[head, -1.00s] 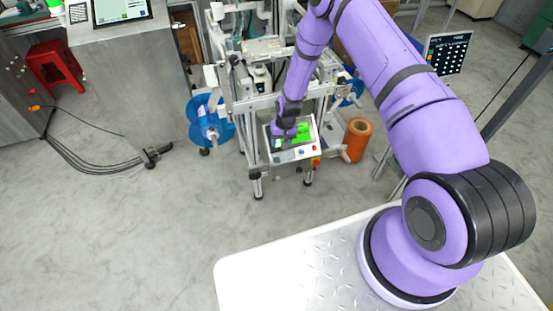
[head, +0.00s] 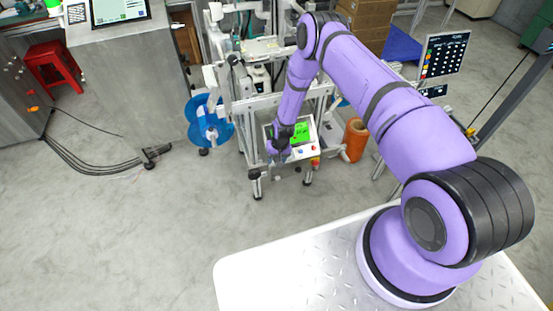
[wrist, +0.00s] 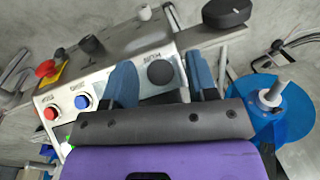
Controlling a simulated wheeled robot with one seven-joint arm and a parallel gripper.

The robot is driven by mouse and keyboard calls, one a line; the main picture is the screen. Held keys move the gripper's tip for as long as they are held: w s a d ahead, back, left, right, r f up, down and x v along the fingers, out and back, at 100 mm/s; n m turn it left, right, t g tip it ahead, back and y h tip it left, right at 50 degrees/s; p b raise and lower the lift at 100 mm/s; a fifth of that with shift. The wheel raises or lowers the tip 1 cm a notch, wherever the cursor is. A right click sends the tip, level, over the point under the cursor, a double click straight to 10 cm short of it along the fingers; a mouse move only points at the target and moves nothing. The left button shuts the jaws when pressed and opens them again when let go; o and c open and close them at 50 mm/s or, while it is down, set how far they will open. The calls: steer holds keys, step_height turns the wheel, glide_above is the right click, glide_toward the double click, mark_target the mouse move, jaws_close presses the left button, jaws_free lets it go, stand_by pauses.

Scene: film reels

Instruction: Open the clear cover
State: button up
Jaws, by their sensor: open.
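I cannot make out the clear cover in either view; my arm hides part of the machine (head: 255,100). My gripper (wrist: 160,63) is open, with its two blue fingers apart and nothing visible held between them. In the wrist view a round black knob (wrist: 160,72) on the control panel (wrist: 140,88) shows between the fingers; I cannot tell whether they touch it. In the head view my gripper (head: 277,148) is at the left part of the panel, by the green screen (head: 301,132).
The panel carries a red button (wrist: 50,113), a blue button (wrist: 82,102) and a red emergency stop (wrist: 46,68). A blue reel (head: 210,121) is left of the machine. An orange roll (head: 356,139) stands at its right. The floor in front is clear.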

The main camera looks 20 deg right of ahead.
jaws_close()
steer(key=w+r, duration=0.3)
stand_by(0.4)
jaws_free()
steer(key=shift+r, duration=0.1)
step_height(320, 180, up, 11)
steer(key=d, duration=0.1)
steer(key=shift+d+f, duration=0.2)
steer(key=shift+d, duration=0.05)
steer(key=shift+s, duration=0.1)
stand_by(0.4)
